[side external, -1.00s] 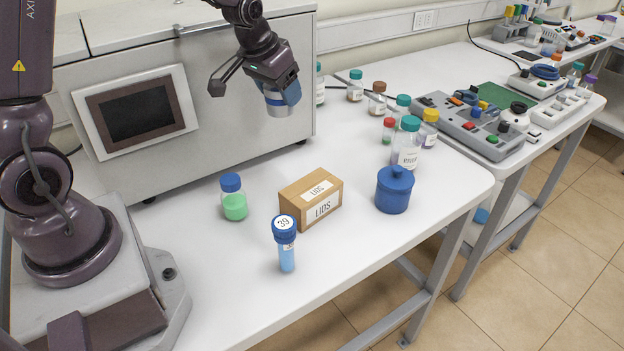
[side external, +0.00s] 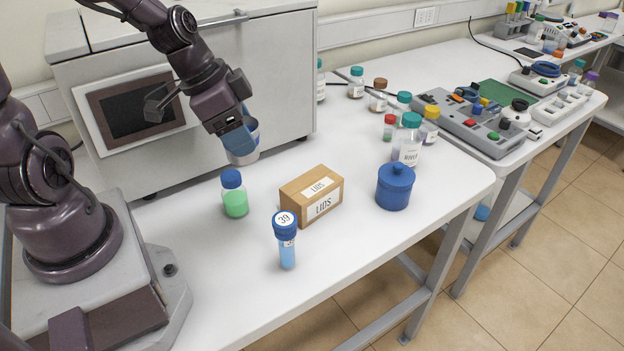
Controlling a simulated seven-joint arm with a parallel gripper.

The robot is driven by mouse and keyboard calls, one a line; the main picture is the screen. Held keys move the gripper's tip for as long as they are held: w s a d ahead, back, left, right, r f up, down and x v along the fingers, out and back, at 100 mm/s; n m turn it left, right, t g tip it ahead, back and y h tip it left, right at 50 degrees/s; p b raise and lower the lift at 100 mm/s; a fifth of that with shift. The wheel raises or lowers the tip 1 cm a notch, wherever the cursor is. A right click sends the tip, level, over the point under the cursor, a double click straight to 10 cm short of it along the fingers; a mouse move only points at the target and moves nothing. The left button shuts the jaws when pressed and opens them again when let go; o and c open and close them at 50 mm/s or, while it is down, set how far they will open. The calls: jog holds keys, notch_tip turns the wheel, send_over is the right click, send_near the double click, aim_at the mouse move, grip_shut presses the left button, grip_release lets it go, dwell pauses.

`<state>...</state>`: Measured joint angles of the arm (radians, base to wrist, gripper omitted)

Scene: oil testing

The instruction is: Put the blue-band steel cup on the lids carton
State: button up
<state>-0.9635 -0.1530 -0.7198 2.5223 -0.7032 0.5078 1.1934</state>
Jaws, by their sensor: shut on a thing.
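The blue-band steel cup (side external: 243,154) is a small grey metal cup with a blue band, held in the air in front of the grey machine. My gripper (side external: 238,137) is shut on it, with a finger covering part of its side. The cup is slightly tilted. The lids carton (side external: 311,197) is a closed brown box with white LIDS labels, standing on the white table to the right of and below the cup. The cup and the carton are apart. The carton's top is bare apart from its label.
A blue-capped bottle of green liquid (side external: 234,194) stands left of the carton, below the cup. A blue-capped tube marked 39 (side external: 286,240) stands in front of the carton. A blue lidded jar (side external: 394,186) stands to its right. Several bottles stand behind. The grey machine (side external: 270,70) is at the back.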

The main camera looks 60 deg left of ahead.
jog(key=w+f, duration=0.3)
jog(key=w, duration=0.1)
jog(key=w+f, duration=0.3)
jog(key=w, duration=0.1)
jog(key=w+a+f, duration=0.1)
jog(key=w+f, duration=0.2)
jog(key=w, duration=0.2)
jog(key=shift+w+f, duration=0.45)
jog(key=shift+f, duration=1.5)
jog(key=shift+f, duration=0.1)
jog(key=o, duration=1)
